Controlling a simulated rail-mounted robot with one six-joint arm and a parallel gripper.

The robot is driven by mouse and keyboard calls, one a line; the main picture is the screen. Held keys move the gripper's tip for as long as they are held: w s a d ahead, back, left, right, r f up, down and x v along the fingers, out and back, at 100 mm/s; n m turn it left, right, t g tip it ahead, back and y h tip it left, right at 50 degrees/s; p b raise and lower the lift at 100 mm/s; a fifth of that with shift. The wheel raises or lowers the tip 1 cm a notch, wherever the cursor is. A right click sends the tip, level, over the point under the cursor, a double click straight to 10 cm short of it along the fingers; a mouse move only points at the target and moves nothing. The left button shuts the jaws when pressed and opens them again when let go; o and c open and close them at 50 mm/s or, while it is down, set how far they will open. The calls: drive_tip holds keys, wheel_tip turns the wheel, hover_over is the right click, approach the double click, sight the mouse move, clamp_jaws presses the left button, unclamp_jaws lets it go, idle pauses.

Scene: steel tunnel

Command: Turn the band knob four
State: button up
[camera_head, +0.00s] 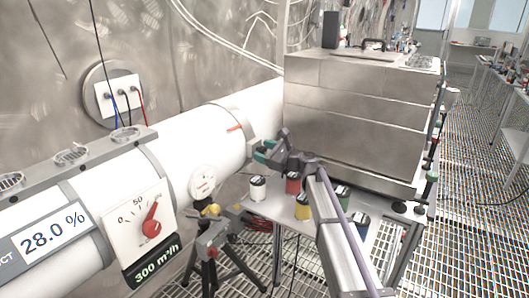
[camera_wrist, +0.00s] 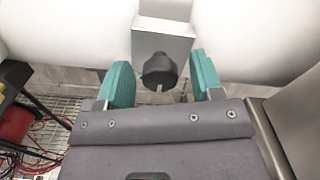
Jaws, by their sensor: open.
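A dark grey, round knob (camera_wrist: 159,70) with a pale pointer line sits on a grey box (camera_wrist: 163,38) on the white pipe, in the wrist view. My gripper (camera_wrist: 162,64) is open, with one teal finger to the left of the knob and one to the right. Gaps show between the knob and both fingers. In the head view my gripper (camera_head: 265,150) is beside the far end of the white pipe (camera_head: 215,135), near a metal band. The knob cannot be made out there. No number shows on it.
A small table (camera_head: 270,208) below my arm bears several coloured jars, including a white one (camera_head: 258,188) and a red one (camera_head: 292,183). A large steel box (camera_head: 350,110) stands close on the right. A red dial knob (camera_head: 152,228) and a tripod (camera_head: 212,245) are nearer.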

drive_tip(key=shift+d, duration=0.1)
drive_tip(key=v, duration=1)
drive_tip(key=shift+s+d, duration=0.2)
drive_tip(key=shift+d, duration=0.1)
